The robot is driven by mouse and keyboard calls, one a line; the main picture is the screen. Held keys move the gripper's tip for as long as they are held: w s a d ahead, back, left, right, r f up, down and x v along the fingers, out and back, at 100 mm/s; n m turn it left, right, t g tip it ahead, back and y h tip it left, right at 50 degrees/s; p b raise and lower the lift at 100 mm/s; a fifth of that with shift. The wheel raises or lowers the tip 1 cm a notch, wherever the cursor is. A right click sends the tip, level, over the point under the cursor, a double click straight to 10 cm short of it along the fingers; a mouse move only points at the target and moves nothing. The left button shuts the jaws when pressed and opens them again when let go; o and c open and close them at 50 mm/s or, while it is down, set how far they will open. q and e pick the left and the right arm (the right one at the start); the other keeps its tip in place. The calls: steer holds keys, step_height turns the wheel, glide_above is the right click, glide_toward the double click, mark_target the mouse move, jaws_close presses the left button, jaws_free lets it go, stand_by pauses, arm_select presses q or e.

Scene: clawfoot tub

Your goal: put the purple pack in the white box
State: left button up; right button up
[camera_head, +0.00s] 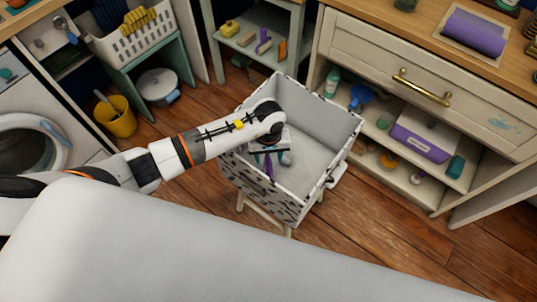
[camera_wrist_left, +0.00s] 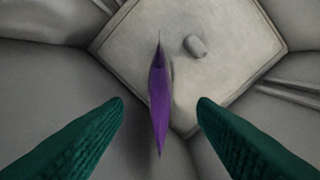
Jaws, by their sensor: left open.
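The white box (camera_head: 318,93) stands on a small stool, open at the top, with dark marks on its outer side. My left gripper (camera_head: 270,158) points down inside it, near its left wall. The purple pack (camera_head: 268,168) shows just below the gripper. In the left wrist view the purple pack (camera_wrist_left: 158,100) appears as a thin upright sliver between the two green fingers, which are spread wide with a gap on both sides. The box floor (camera_wrist_left: 235,70) lies behind it. I cannot tell whether the pack touches the floor. My right gripper is not in view.
A small grey-white piece (camera_wrist_left: 195,46) lies on the box floor. A cabinet (camera_head: 425,75) with a shelf of goods stands to the right. A yellow bucket (camera_head: 117,116) and a white basket (camera_head: 130,35) are at the left. Wooden floor is free around the stool.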

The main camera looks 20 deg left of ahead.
arm_select(q)
steer(key=shift+r+p, duration=0.35)
steer(key=shift+r, duration=0.3)
steer(key=shift+r, duration=0.1)
step_height(320, 180, up, 12)
stand_by(0.4)
